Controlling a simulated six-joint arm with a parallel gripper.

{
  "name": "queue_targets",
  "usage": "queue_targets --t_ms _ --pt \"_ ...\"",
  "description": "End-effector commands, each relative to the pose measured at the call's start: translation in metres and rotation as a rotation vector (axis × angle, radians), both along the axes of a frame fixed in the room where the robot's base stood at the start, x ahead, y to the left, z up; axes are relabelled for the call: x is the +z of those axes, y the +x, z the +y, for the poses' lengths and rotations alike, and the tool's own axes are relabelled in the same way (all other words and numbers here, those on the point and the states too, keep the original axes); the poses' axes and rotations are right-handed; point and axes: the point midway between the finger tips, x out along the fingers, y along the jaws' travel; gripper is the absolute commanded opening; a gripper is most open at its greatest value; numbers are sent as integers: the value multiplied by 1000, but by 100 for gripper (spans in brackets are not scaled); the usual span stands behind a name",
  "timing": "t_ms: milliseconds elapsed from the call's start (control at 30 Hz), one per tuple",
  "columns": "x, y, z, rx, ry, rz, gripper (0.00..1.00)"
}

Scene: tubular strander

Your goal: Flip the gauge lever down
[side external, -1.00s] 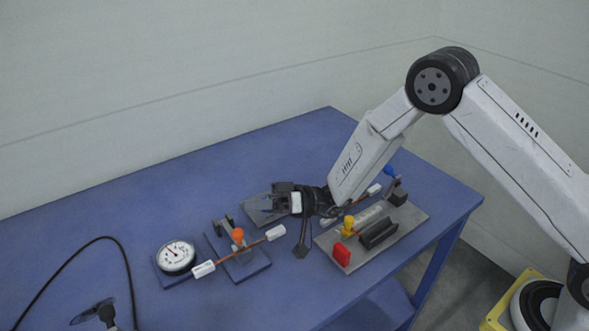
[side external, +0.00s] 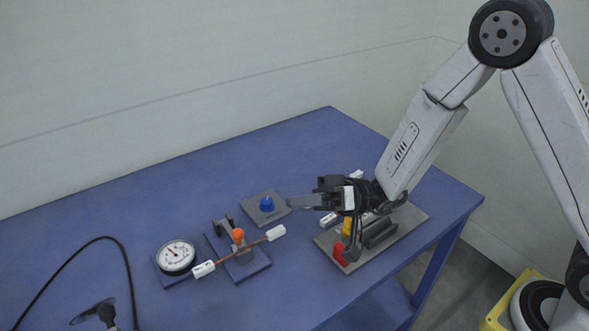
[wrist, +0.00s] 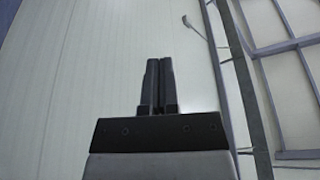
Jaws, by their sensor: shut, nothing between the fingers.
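A round white dial gauge (side external: 176,256) sits on a small blue base at the left. Beside it, a dark bracket on a blue plate (side external: 255,265) carries an orange knob (side external: 238,235); I cannot tell whether this is the gauge lever. My gripper (side external: 290,201) is shut and empty, pointing left above the table, right of the orange knob. A blue knob (side external: 267,203) stands on a grey plate, seen just left of the fingertips.
A red rod with white ends (side external: 240,252) crosses by the orange knob. A black cable (side external: 128,280) lies at left. The table's back area is clear.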

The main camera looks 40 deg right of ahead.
Motion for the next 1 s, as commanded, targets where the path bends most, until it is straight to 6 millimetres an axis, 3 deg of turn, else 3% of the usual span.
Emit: queue_targets --t_ms 733,1000 --pt "2 -13 -2 30 -21 30 0" --pt "-12 -43 1 207 -183 235 0"
